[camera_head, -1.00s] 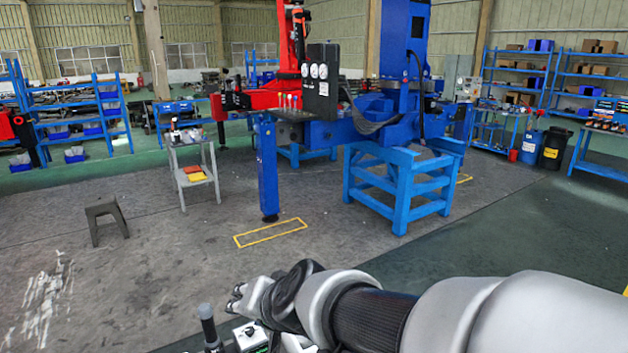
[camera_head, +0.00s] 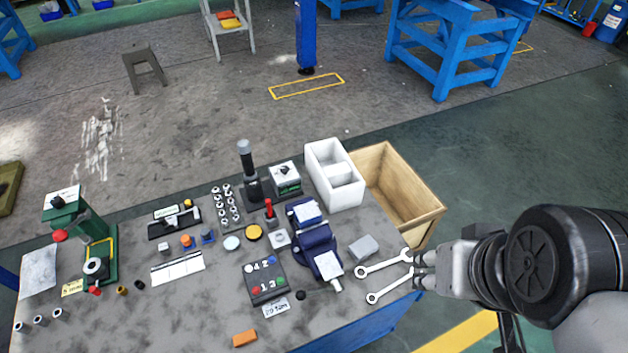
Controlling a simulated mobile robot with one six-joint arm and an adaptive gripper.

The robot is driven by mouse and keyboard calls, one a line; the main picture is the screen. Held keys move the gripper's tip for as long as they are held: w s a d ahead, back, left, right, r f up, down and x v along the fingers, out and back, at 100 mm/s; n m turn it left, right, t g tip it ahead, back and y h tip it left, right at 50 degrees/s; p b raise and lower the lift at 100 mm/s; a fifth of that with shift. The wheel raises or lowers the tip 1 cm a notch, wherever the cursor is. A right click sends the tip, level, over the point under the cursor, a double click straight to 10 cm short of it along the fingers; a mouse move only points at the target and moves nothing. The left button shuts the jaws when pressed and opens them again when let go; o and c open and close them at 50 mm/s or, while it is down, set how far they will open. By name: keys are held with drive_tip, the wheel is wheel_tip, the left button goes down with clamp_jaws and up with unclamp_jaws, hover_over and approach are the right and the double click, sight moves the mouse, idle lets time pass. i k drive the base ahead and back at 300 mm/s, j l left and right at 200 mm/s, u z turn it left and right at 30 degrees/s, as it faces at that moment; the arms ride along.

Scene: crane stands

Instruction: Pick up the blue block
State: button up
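A small blue block (camera_head: 207,236) sits on the workbench (camera_head: 200,310), left of the middle, among other small parts. An orange part (camera_head: 187,241) stands close to its left. My gripper (camera_head: 414,270) is at the right edge of the bench, far to the right of the blue block. It points left, by the ends of two wrenches (camera_head: 382,264). Its fingers are small in the view, and I cannot tell whether they are apart. I see nothing clearly held in it.
A blue vise (camera_head: 314,238) and a grey block (camera_head: 363,248) stand between my gripper and the blue block. A white bin (camera_head: 333,173) and a wooden crate (camera_head: 404,187) are behind. A dark upright handle (camera_head: 246,162) rises behind the small parts.

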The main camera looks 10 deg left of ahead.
sight(307, 215)
drive_tip(key=i+j+u, duration=0.1)
drive_tip(key=u, duration=0.25)
drive_tip(key=i+j+u, duration=0.1)
drive_tip(key=u, duration=0.2)
